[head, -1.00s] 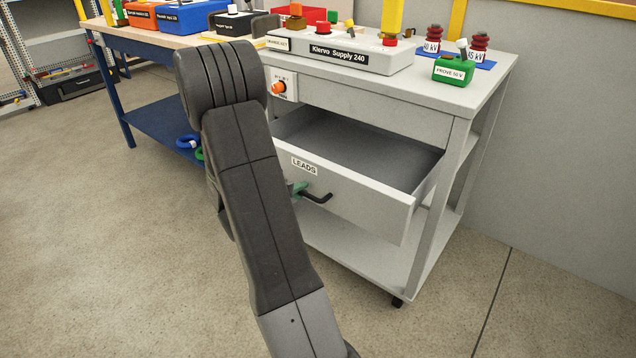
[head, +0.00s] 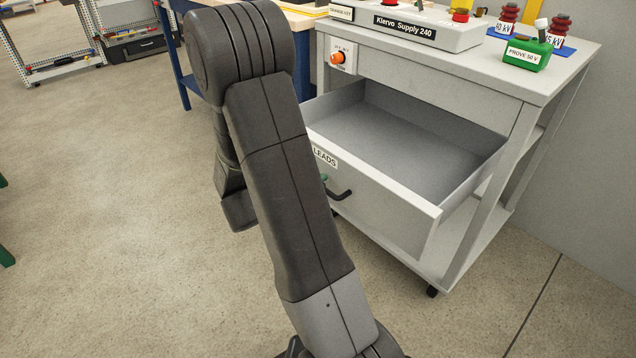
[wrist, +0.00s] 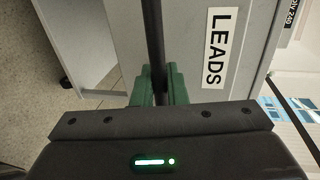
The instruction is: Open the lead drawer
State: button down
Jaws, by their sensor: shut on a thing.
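The lead drawer (head: 385,203) is a grey drawer with a LEADS label, in the grey cart. It is pulled well out and its inside looks empty. Its dark bar handle (head: 341,194) sticks out from the front, and my arm hides part of it. In the wrist view the handle (wrist: 154,40) runs down between the green fingertips of my gripper (wrist: 158,88), beside the LEADS label (wrist: 216,48). My gripper is shut on the handle. In the head view only a bit of green fingertip shows beside my arm.
On the cart top (head: 560,55) stand a white Klervo Supply 240 box (head: 430,27), a green PROVE 50 V block (head: 527,54) and red insulators. An orange knob (head: 337,57) sits on the cart's front. A blue-legged bench (head: 183,60) stands behind.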

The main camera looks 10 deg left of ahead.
jog(key=c, duration=1.6)
grip_release()
jog(key=shift+o, duration=0.2)
jog(key=shift+a, duration=0.1)
jog(key=p+v, duration=0.2)
jog(key=v, duration=1.1)
jog(key=shift+s+a+p, duration=0.15)
jog(key=shift+s+p, duration=0.15)
jog(key=shift+p, duration=0.1)
jog(key=shift+w, duration=0.1)
jog(key=b+x, duration=0.2)
jog(key=x, duration=1.1)
jog(key=shift+w+d+b, duration=0.25)
jog(key=shift+b, duration=0.15)
jog(key=shift+w+d, duration=0.15)
jog(key=shift+w, duration=0.05)
